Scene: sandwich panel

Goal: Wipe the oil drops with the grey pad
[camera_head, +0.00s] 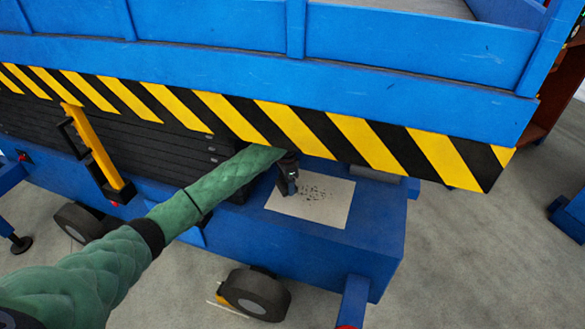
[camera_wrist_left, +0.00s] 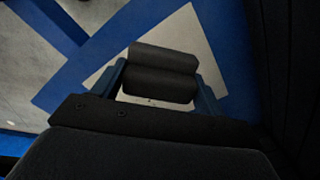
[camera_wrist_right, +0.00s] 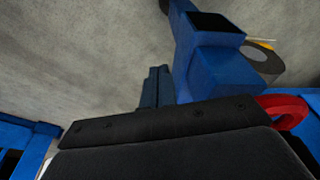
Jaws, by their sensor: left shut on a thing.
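Dark oil drops (camera_head: 322,191) lie scattered on a pale sheet (camera_head: 335,215) on the blue base of the lift. My left gripper (camera_head: 289,186) is over the left part of the sheet, close to the drops. In the left wrist view, it is shut on the grey pad (camera_wrist_left: 160,84), which looks like a dark padded block between the two fingers. I cannot tell whether the pad touches the sheet. In the left wrist view most drops are hidden behind the pad. My right gripper (camera_wrist_right: 155,85) shows only in the right wrist view, shut and empty.
The blue platform with its yellow-black striped edge (camera_head: 290,125) hangs low above the sheet. A grey roll (camera_head: 376,174) lies at the sheet's back right. A yellow-and-black bar (camera_head: 95,150) stands left of my arm. A blue leg (camera_wrist_right: 210,65) is close to my right gripper.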

